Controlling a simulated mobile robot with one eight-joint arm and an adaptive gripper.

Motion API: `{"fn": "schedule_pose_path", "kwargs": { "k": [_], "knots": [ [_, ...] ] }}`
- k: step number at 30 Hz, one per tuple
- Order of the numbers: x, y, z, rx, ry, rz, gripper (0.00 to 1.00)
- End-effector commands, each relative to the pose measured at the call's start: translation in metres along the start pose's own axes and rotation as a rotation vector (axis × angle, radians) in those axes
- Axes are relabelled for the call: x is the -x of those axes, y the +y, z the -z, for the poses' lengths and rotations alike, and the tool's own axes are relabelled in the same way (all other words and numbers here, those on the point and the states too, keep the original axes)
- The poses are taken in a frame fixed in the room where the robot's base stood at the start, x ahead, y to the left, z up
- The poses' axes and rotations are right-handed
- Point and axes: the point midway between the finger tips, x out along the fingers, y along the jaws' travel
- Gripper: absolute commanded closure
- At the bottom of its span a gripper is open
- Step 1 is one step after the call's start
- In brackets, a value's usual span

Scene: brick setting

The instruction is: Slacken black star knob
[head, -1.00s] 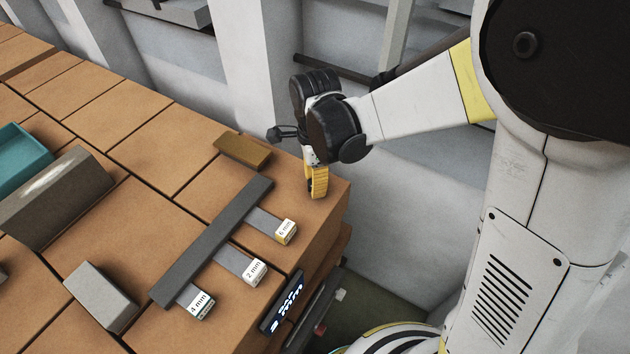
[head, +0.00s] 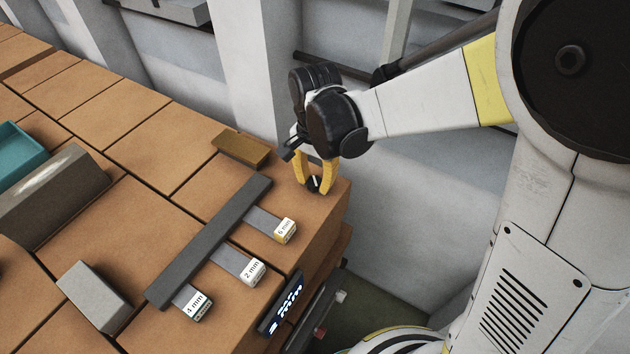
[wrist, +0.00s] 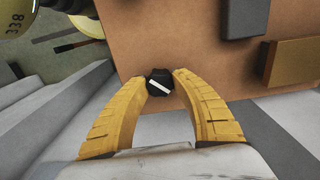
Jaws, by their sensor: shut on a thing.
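The black star knob (wrist: 159,82) sits on the brick-coloured top near its corner, with a white line across its face. In the head view the knob (head: 314,184) shows small and dark between the yellow fingers. My gripper (wrist: 160,81) has its two curved yellow fingers closed on the knob from both sides. In the head view my gripper (head: 315,186) points down at the corner of the top. The knob's underside and any stem are hidden.
A dark bar (head: 212,240) with tabs marked 6 mm, 2 mm and 4 mm lies nearby. A brown block (head: 241,148) lies left of my gripper. A grey block (head: 93,296), a long block (head: 52,196) and a teal tray (head: 18,155) stand farther left. A display (head: 283,302) is on the front edge.

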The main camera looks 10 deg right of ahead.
Motion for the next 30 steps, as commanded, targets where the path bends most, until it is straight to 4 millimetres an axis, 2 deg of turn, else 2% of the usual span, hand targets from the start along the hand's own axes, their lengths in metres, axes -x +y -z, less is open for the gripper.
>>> {"fn": "schedule_pose_path", "kwargs": {
  "k": [30],
  "knots": [
    [-0.0004,0.0001,-0.0001,0.962,0.0,0.0,0.99]
  ]
}}
